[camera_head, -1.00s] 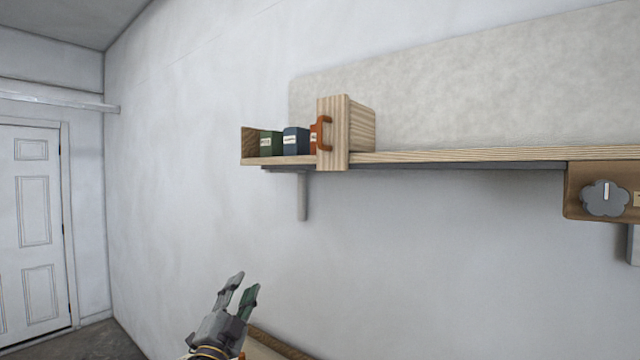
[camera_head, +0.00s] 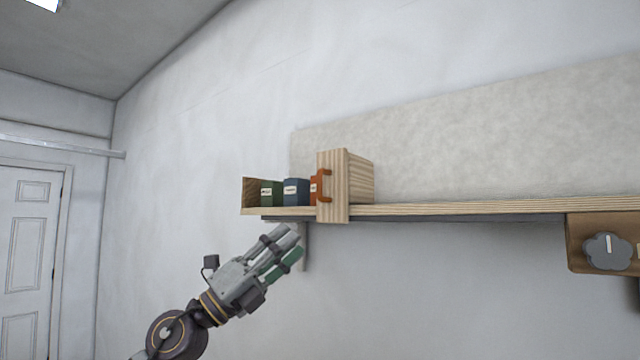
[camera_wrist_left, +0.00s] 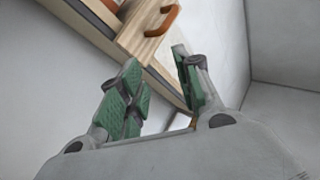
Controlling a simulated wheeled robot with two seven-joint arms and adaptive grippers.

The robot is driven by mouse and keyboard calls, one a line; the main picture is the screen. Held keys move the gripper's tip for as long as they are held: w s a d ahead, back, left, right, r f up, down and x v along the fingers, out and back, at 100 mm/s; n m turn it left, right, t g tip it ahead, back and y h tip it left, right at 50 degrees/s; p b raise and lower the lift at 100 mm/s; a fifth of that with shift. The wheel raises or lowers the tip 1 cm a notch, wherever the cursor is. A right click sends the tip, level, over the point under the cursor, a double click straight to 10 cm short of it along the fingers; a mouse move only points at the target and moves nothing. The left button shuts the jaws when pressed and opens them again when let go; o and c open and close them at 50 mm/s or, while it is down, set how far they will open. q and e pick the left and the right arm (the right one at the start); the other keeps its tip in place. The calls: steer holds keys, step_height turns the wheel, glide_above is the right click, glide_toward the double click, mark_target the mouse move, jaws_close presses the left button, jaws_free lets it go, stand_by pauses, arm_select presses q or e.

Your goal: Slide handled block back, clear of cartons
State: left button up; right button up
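The handled block (camera_head: 334,202) is a light wooden block standing on the wall shelf, with a brown-orange handle (camera_head: 323,185) on its front. Several small cartons stand just left of it: a green one (camera_head: 271,194), a blue one (camera_head: 296,192) and an orange-red one (camera_head: 313,190) partly hidden by the block and handle. My left gripper (camera_head: 292,242) is below the shelf, left of and lower than the block, touching nothing that I can see. In the left wrist view its green-padded fingers (camera_wrist_left: 160,88) are apart and empty. The block (camera_wrist_left: 147,34) and handle (camera_wrist_left: 162,20) show beyond them. My right gripper is not seen.
The shelf (camera_head: 480,208) runs right along the wall, bare beside the block. A wooden end panel (camera_head: 250,193) closes its left end. A bracket (camera_head: 303,247) stands under it. A knob panel (camera_head: 606,250) hangs at the right. A door (camera_head: 28,260) is far left.

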arm_select(q)
step_height(320, 180, up, 5)
steer(key=s+d+m+g+y, duration=0.1)
steer(key=s+d+m+g, duration=0.1)
steer(key=s+m+g, duration=0.3)
steer(key=m+t+y, duration=0.3)
steer(key=t+y, duration=0.2)
steer(key=y, duration=0.3)
glide_toward(320, 192)
step_height(320, 192, up, 2)
steer(key=s+a, duration=0.2)
steer(key=a, duration=0.1)
steer(key=shift+w+d+r, duration=0.1)
steer(key=shift+w+r, duration=0.05)
steer(key=shift+p+x, duration=2.65)
steer(key=shift+x, duration=4.3)
jaws_close()
